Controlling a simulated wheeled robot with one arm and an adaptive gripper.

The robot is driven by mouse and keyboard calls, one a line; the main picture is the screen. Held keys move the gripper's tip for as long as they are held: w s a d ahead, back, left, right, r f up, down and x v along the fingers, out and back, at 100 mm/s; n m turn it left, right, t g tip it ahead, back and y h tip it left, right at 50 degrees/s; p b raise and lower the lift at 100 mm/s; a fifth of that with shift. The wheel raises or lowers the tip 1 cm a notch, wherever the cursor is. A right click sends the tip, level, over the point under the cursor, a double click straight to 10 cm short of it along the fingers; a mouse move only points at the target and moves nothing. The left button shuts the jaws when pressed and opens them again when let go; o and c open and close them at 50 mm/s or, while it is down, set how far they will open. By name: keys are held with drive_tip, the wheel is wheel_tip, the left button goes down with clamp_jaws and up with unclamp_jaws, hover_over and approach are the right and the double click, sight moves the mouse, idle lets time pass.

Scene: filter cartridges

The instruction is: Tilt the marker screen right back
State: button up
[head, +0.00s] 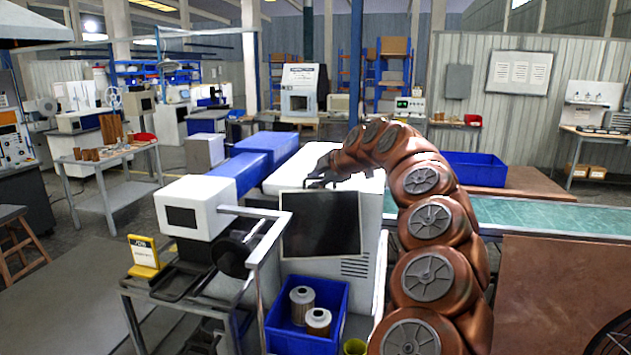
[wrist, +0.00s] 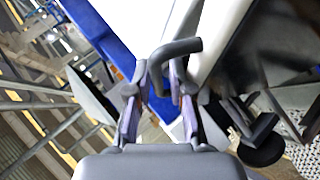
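The marker screen (head: 320,225) is a dark, nearly square panel with a pale frame, standing close to upright at the front of the white machine. A dark bent handle (head: 318,183) shows at its top edge. My gripper (head: 326,172) is at this handle, at the end of my copper-coloured arm. In the wrist view, the grey handle (wrist: 178,48) bends down between the two fingertips of my gripper (wrist: 160,72). The fingers are close on both sides of the bar and appear shut on it. The exact contact is partly hidden by the bar.
A blue bin (head: 285,340) with filter cartridges (head: 302,305) stands below the screen. A white box unit (head: 190,207), a pale bracket (head: 262,245) and a yellow sign (head: 143,257) are to the left. A green conveyor (head: 560,215) runs to the right. A blue conveyor cover (head: 265,148) lies behind.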

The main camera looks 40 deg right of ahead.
drive_tip(key=v, duration=1.2)
drive_tip(key=shift+a, duration=0.1)
